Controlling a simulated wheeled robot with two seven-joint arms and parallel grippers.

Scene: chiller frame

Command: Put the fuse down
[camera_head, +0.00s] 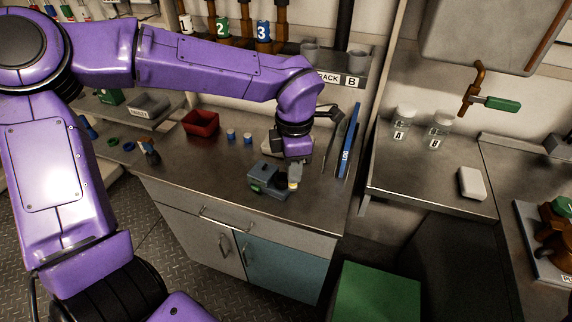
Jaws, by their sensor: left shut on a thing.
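My left arm comes in from the left and reaches down over the metal counter (215,165). My left gripper (294,172) points down and is shut on the fuse (294,184), a small pale cylinder with a yellowish part that shows just below the jaws. The fuse is at the right side of a small blue-grey box (267,180) with a green mark on its front. I cannot tell whether the fuse touches the box or the counter. The wrist hides part of what lies behind it. My right gripper is not in view.
A red bin (201,123) and two small blue-and-white cylinders (239,136) stand on the counter to the left. A blue upright panel (348,145) stands at the right edge. Jars A (403,117) and B (438,129) are on the right-hand counter.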

